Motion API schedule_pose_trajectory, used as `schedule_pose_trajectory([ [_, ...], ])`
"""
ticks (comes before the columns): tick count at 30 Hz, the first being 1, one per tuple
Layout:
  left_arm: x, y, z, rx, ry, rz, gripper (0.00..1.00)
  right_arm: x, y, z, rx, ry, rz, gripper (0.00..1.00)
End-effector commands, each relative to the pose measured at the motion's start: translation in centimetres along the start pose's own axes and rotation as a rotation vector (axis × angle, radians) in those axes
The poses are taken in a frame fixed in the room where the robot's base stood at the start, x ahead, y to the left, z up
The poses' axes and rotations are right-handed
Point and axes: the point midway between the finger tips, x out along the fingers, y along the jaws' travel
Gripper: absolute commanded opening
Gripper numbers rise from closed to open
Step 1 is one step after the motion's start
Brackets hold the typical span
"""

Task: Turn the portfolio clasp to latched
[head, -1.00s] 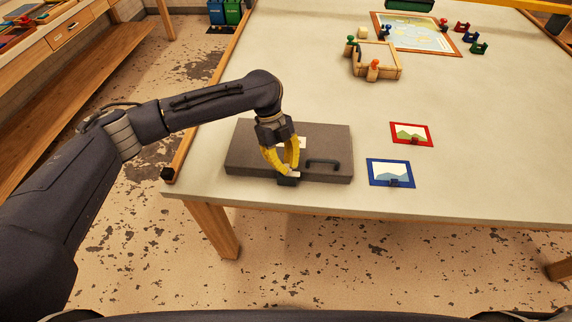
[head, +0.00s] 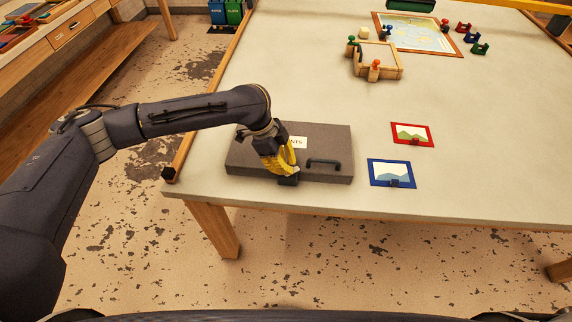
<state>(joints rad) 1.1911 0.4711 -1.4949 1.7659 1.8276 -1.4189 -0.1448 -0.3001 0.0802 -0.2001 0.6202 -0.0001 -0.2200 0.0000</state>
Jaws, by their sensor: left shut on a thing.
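The portfolio (head: 325,142) is a flat dark grey case lying shut near the front left corner of the table. It has a white label (head: 298,142) on top and a black handle (head: 324,162) toward its front edge. The clasp (head: 289,181) is a small dark piece at the front edge, left of the handle. My left gripper (head: 291,172), with yellow fingers, is at the clasp and shut on it. The fingers hide much of the clasp, so its exact turn cannot be read. My right gripper is not in view.
A blue-framed picture (head: 391,172) and a red-framed picture (head: 412,134) lie right of the portfolio. A wooden tray (head: 389,73) with small pegs, a framed map (head: 417,33) and several small coloured pieces are farther back. The table's middle is clear.

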Motion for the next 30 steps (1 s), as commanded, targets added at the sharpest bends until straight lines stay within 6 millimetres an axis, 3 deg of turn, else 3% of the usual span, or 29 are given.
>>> schedule_pose_trajectory([
  [18, 0.37, 0.55, -0.32, -0.524, 0.001, -0.212, 0.0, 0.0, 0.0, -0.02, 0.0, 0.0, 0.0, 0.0],
  [30, 0.37, 0.54, -0.4, -0.769, 0.001, -0.313, 0.0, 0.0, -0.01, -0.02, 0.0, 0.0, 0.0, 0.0],
])
